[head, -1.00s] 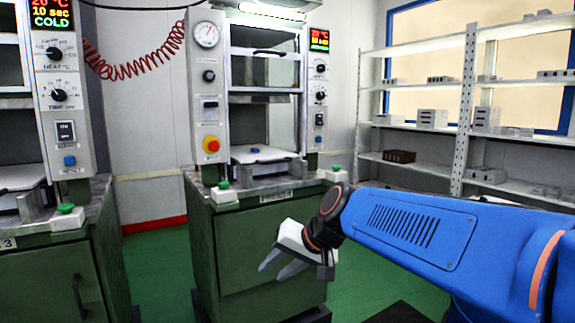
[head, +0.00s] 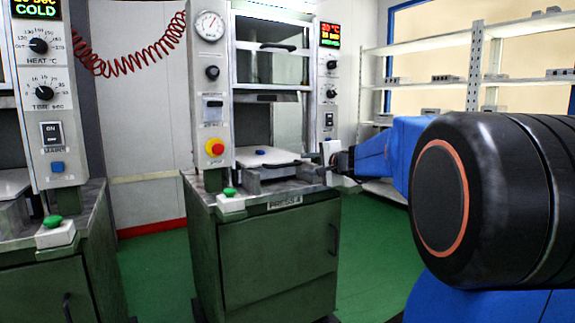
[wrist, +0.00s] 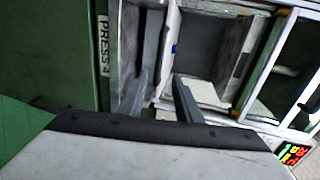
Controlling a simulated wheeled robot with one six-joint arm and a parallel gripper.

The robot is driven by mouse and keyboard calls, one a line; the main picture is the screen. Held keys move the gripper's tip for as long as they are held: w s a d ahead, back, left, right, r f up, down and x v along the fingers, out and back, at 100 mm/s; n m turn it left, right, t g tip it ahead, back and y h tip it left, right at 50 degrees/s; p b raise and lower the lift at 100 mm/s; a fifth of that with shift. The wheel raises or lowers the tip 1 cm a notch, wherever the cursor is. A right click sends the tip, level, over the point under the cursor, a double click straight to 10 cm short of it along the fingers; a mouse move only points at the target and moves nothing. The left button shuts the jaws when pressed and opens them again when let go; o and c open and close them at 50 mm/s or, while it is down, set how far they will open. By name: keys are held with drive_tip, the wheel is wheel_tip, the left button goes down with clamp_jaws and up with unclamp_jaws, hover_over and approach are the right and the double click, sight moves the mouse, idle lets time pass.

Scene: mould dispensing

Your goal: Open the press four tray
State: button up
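My gripper (head: 312,172) is at the right front of the press, partly hidden by my blue arm. In the wrist view my gripper (wrist: 162,80) has two grey fingers standing apart with a gap between them. The thin pale tray edge (wrist: 164,62) appears in line with that gap. I see nothing clearly held, and contact cannot be told.
Press four's green cabinet (head: 275,250) carries a PRESS 4 label. A green button box (head: 230,203) sits at its front left corner. Another press (head: 50,140) stands at the left. Shelves (head: 475,75) stand behind my arm. Green floor lies open between the presses (head: 155,270).

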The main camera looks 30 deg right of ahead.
sight(288, 164)
drive_tip(key=x, duration=1.4)
drive_tip(key=shift+w, duration=0.2)
clamp_jaws()
